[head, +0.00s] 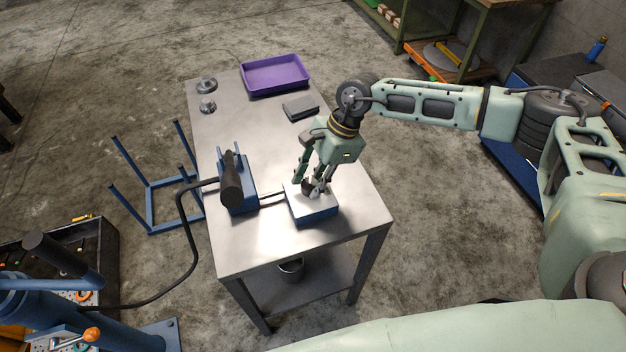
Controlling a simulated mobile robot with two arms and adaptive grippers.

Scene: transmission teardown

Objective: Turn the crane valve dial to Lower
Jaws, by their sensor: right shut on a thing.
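The crane valve box (314,212) is a blue box with a pale top, standing near the front right of the steel table. Its dark dial (309,186) is mostly hidden by my right gripper. My right gripper (312,190) reaches down from above, with its fingers shut on the dial. Which mark the dial points at is too small and covered to read. My left gripper is not in view.
A blue pump with a black-gripped handle (231,182) stands left of the valve box, joined by a hose. The steel table (245,245) also holds a purple tray (275,73), a grey block (300,107) and small metal parts (207,105). A blue crane (110,320) stands lower left.

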